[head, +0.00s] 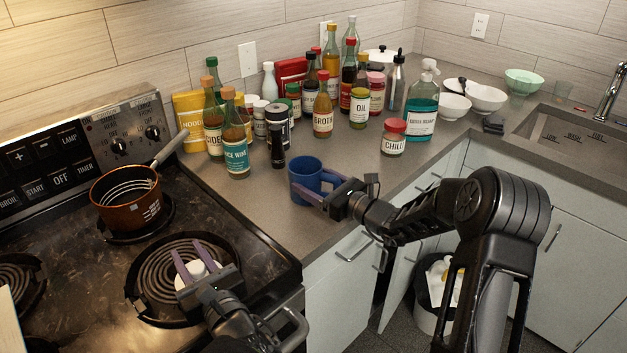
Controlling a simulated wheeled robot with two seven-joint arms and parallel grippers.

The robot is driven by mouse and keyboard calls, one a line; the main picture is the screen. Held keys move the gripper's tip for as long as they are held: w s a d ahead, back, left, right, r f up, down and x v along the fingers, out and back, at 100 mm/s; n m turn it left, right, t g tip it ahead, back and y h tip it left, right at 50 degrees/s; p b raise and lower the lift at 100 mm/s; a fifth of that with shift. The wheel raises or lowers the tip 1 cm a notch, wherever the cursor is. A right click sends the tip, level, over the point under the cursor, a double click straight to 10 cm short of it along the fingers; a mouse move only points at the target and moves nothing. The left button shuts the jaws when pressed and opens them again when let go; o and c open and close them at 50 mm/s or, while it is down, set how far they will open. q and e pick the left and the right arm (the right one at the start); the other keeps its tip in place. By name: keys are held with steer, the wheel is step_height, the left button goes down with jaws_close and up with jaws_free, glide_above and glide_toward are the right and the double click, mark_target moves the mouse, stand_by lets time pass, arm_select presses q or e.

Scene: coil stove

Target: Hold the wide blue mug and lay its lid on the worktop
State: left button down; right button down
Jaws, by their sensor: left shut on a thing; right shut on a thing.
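The wide blue mug (304,172) stands upright on the worktop (350,172), just right of the stove, with its open top showing. My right gripper (310,192) is shut on the mug's right side. My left gripper (188,248) is over the front coil burner, with a small white round thing (196,270) between its fingers. It looks like the mug's lid, but the gripper hides part of it. I cannot tell how far above the burner it is.
A copper pot (128,197) sits on the rear burner of the stove (70,275). Bottles and jars crowd the back worktop, with a chili jar (393,138) and soap bottle (422,112) to the right. Some worktop around the mug is bare. The sink (570,135) is far right.

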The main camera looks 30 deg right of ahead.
arm_select(q)
steer(key=shift+f, duration=0.15)
arm_select(e)
steer(key=shift+f, duration=0.15)
steer(key=shift+c, duration=0.7)
jaws_free()
arm_select(q)
steer(key=shift+r, duration=0.3)
arm_select(e)
steer(key=shift+r, duration=0.3)
arm_select(q)
step_height(320, 180, down, 2)
steer(key=shift+f+b, duration=0.15)
steer(key=shift+b, duration=0.9)
arm_select(e)
steer(key=v, duration=1.2)
steer(key=shift+f, duration=0.15)
arm_select(q)
steer(key=shift+s, duration=0.15)
arm_select(e)
steer(key=shift+s, duration=0.15)
